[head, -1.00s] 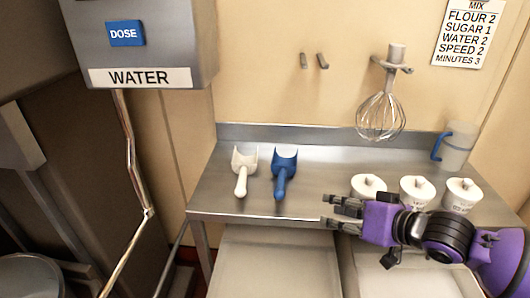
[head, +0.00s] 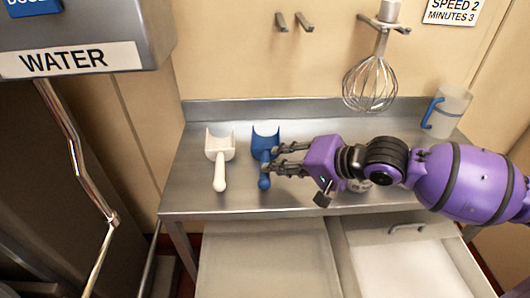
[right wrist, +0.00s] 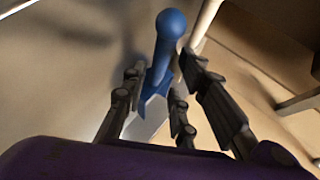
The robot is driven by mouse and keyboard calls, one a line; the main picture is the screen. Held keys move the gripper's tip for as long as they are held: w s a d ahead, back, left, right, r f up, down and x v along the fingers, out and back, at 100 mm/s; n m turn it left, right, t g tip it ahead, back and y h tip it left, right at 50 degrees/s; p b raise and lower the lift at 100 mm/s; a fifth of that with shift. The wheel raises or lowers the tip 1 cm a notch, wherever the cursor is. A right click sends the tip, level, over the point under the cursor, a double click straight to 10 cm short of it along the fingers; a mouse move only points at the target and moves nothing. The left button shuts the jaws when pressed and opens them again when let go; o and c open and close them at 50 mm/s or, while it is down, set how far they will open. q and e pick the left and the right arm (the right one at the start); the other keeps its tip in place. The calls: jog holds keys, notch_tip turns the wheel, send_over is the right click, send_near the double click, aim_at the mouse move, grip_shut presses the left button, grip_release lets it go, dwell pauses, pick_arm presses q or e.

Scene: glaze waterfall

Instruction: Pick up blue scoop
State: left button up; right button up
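The blue scoop (head: 265,139) lies on the steel table, its bowl toward the back wall and its handle toward the front edge. My right gripper (head: 276,161) comes in from the right, with its fingertips at the scoop's handle. In the right wrist view, the blue handle (right wrist: 170,32) shows between the spread fingers of the right gripper (right wrist: 160,82), which look open; I cannot tell whether any finger touches it. The fingers partly hide the scoop there. My left gripper is not in view.
A white scoop (head: 219,150) lies just left of the blue one. A whisk (head: 370,82) hangs on the wall, and a clear jug (head: 449,108) stands at the back right. Drawers or bins (head: 265,255) sit below the front edge. My right arm mostly hides the white-lidded containers.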

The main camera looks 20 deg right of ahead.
aim_at(265, 157)
jog(key=x, duration=0.4)
jog(key=shift+a+f, duration=0.1)
jog(key=shift+f, duration=0.05)
jog(key=shift+s, duration=0.1)
grip_shut()
